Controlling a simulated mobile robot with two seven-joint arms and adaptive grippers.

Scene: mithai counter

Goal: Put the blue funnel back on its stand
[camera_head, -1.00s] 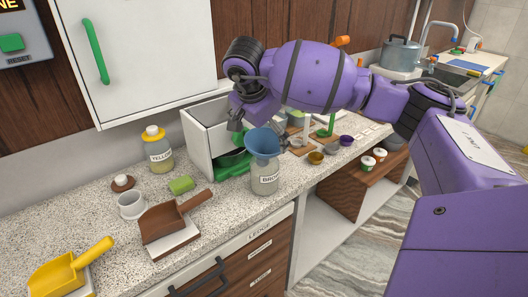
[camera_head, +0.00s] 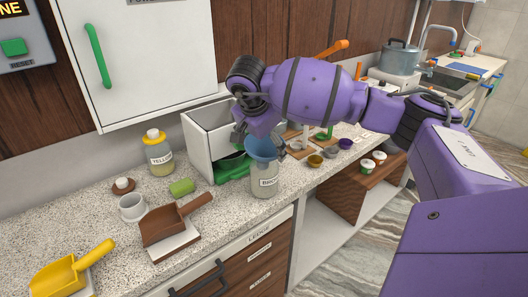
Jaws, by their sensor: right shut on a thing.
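The blue funnel (camera_head: 262,148) sits at the mouth of a clear jar labelled BROWN (camera_head: 264,181) near the counter's front edge. Its upper part is partly hidden by my right gripper (camera_head: 260,136), which is shut on the funnel from above. I cannot tell whether the funnel is lifted clear of the jar. Behind and to the right, a white upright post on a wooden base (camera_head: 299,153) stands on the counter, partly hidden by my right arm. I cannot tell for sure that it is the funnel's stand. My left gripper is not in view.
Small bowls (camera_head: 315,160) are at right.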

